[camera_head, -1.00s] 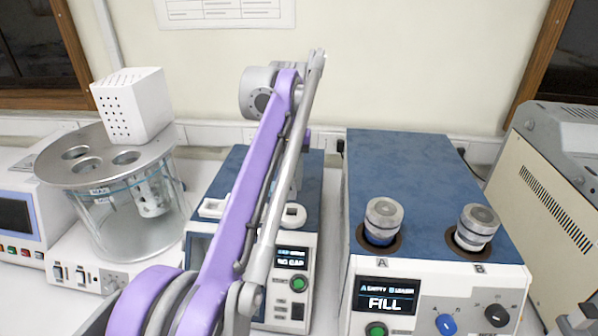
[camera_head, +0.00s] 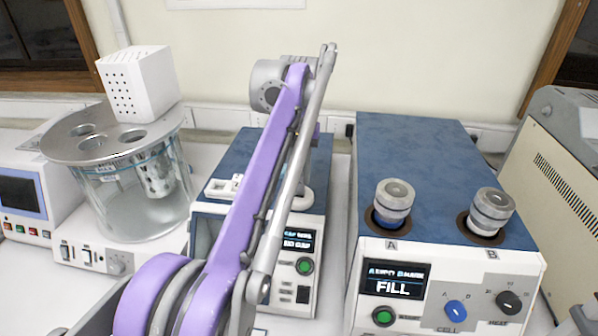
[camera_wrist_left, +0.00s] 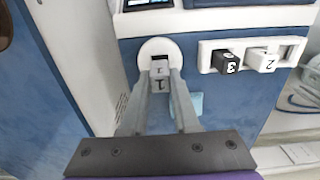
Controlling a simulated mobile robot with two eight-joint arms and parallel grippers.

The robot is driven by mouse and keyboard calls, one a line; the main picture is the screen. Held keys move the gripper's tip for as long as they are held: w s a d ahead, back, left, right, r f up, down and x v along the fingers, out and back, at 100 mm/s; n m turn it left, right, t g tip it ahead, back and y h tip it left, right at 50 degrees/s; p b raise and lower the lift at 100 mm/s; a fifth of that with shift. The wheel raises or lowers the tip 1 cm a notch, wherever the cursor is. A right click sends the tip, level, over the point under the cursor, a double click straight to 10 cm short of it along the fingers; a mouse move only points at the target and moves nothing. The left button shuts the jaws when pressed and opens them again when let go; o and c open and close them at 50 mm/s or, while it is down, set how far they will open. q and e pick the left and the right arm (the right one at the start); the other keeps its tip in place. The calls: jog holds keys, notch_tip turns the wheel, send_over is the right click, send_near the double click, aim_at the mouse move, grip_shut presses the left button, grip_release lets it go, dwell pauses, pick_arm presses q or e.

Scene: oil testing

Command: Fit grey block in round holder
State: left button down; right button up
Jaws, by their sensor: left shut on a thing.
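A grey block (camera_wrist_left: 160,70) marked 1 is between the fingertips of my left gripper (camera_wrist_left: 160,80), which is shut on it. The block is over the dark opening of the round white holder (camera_wrist_left: 150,47) in the left wrist view. I cannot tell how deep it sits in the opening. In the head view the holder (camera_head: 303,201) shows only in part beside my purple left arm, and the arm hides the block and fingertips. My right gripper is in neither view.
A white rack (camera_wrist_left: 207,52) beside the holder carries a dark block (camera_wrist_left: 228,62) marked 3 and a paler block (camera_wrist_left: 262,60) marked 2. A blue-topped machine with two capped cells (camera_head: 425,150) stands to the right. A glass bath (camera_head: 130,205) stands left.

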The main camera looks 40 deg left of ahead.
pick_arm(q)
jog(key=shift+s, duration=0.2)
jog(key=shift+w, duration=0.1)
dwell(0.5)
jog(key=shift+f, duration=0.2)
dwell(0.4)
jog(key=shift+f, duration=0.6)
jog(key=shift+f+b, duration=0.3)
jog(key=shift+f, duration=0.35)
jog(key=c, duration=0.6)
grip_release()
